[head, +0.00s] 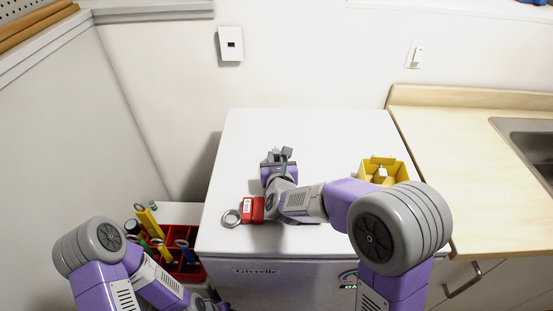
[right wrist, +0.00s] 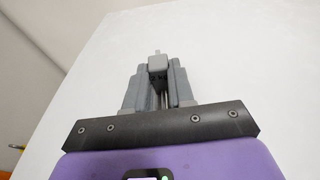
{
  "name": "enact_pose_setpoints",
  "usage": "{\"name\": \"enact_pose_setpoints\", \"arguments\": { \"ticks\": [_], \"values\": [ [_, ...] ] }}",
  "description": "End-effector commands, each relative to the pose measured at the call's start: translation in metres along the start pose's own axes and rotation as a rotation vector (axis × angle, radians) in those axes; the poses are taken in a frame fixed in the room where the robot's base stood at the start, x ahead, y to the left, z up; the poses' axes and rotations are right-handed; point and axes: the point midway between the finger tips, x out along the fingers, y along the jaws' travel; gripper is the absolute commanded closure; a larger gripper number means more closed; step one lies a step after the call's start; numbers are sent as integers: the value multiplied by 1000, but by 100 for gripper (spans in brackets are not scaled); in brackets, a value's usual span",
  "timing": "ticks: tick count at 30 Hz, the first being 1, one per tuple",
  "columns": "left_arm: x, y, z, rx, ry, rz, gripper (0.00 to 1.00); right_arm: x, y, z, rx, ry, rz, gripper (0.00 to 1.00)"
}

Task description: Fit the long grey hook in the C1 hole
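My right gripper (head: 277,156) is above the white top of the appliance in the head view, pointing away from me. In the right wrist view its two grey fingers (right wrist: 158,82) flank a small grey block with a thin pale tip, which looks like part of the grey hook (right wrist: 158,62). The fingers appear closed on it, and most of its length is hidden. The hook (head: 287,152) shows small at the fingertips in the head view. A strip of pegboard (head: 14,10) shows at the top left corner; the C1 hole cannot be made out. My left gripper is out of view.
The white appliance top (head: 330,130) is mostly clear. A yellow bin (head: 397,168) stands at its right, with a small pale item inside. A red object (head: 252,208) and a metal ring (head: 231,218) lie near the front left. A red tool crate (head: 190,270) stands lower left.

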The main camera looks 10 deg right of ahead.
Motion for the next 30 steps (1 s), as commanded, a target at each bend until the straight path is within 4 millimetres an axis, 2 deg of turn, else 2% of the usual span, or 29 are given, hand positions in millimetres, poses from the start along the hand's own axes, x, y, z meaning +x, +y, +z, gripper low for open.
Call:
{"name": "enact_pose_setpoints", "arguments": {
  "ticks": [1, 3, 4, 10, 30],
  "values": [
    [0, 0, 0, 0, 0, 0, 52, 0, 0, 0, 0, 0, 0, 88],
    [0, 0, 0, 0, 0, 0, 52, 0, 0, 0, 0, 0, 0, 99],
    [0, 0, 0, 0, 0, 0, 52, 0, 0, 0, 0, 0, 0, 100],
    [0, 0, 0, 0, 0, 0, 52, -1, 0, 2, 1, -1, 0, 100],
    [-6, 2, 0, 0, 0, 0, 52, -8, 0, 29, 0, -1, 0, 100]
  ]
}}
